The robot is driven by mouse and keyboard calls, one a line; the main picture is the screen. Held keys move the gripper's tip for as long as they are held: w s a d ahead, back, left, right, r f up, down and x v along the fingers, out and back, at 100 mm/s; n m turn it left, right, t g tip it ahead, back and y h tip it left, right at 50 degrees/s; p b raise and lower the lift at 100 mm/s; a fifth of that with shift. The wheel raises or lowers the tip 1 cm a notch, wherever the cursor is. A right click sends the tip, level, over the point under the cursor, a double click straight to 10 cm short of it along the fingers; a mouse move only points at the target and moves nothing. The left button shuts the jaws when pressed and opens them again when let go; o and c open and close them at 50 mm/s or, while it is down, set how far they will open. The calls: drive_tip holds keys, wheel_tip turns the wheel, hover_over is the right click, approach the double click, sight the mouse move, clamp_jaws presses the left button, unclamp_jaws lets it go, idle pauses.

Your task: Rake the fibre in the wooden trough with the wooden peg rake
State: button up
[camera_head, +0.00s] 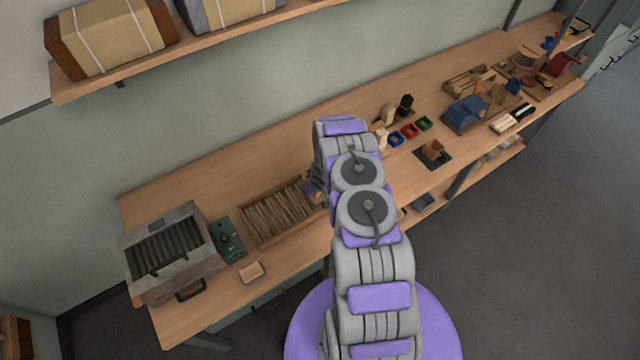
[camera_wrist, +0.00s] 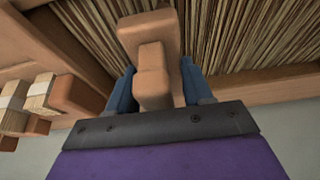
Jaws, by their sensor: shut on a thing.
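The wooden trough (camera_head: 246,229) lies on the bench left of my arm, filled with long straw-coloured fibre (camera_head: 276,212). In the wrist view the fibre (camera_wrist: 235,40) fills the top, with a trough wall (camera_wrist: 272,83) below it. My gripper (camera_wrist: 158,88) has its blue fingers shut on a reddish-brown wooden block, which I take to be the peg rake (camera_wrist: 152,60). The block reaches over the fibre. Its pegs are hidden, and I cannot tell whether they touch the fibre. In the head view my arm hides most of the gripper and the rake.
A grey slatted machine (camera_head: 165,255) and a green device (camera_head: 228,238) stand left of the trough. A small tray (camera_head: 252,272) lies in front. Wooden pieces (camera_wrist: 40,95) sit close left of my gripper. Coloured bins (camera_head: 409,131) stand to the right. Bench space behind the trough is clear.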

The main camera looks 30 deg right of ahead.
drive_tip(key=a+p, duration=0.3)
drive_tip(key=a, duration=2)
drive_tip(key=shift+a+r+p, duration=0.1)
drive_tip(key=shift+p, duration=0.3)
drive_tip(key=shift+a, duration=0.5)
drive_tip(key=shift+d, duration=0.1)
drive_tip(key=shift+d+b, duration=0.65)
drive_tip(key=shift+d, duration=1)
drive_tip(key=shift+a, duration=1.9)
